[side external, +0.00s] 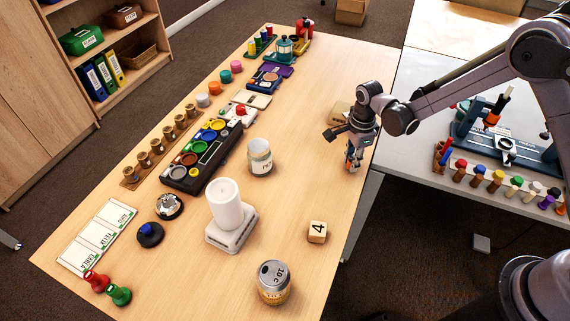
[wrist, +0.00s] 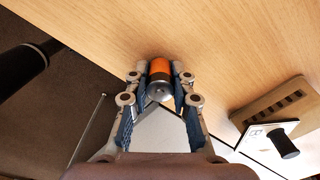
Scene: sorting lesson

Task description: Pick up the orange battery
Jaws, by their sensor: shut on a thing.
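The orange battery (wrist: 160,70) shows in the wrist view between the two fingers of my gripper (wrist: 158,92). It has an orange body and a grey metal end that faces the camera. The fingers are shut on its sides. In the side external view my gripper (side external: 354,160) points down at the right edge of the wooden table (side external: 300,190). The battery is too small there to make out clearly between the fingers. I cannot tell from these views whether it touches the tabletop.
A wooden slotted block (side external: 340,112) lies just behind my gripper. Bare wood lies left of my gripper. A grey table (side external: 420,150) adjoins at right.

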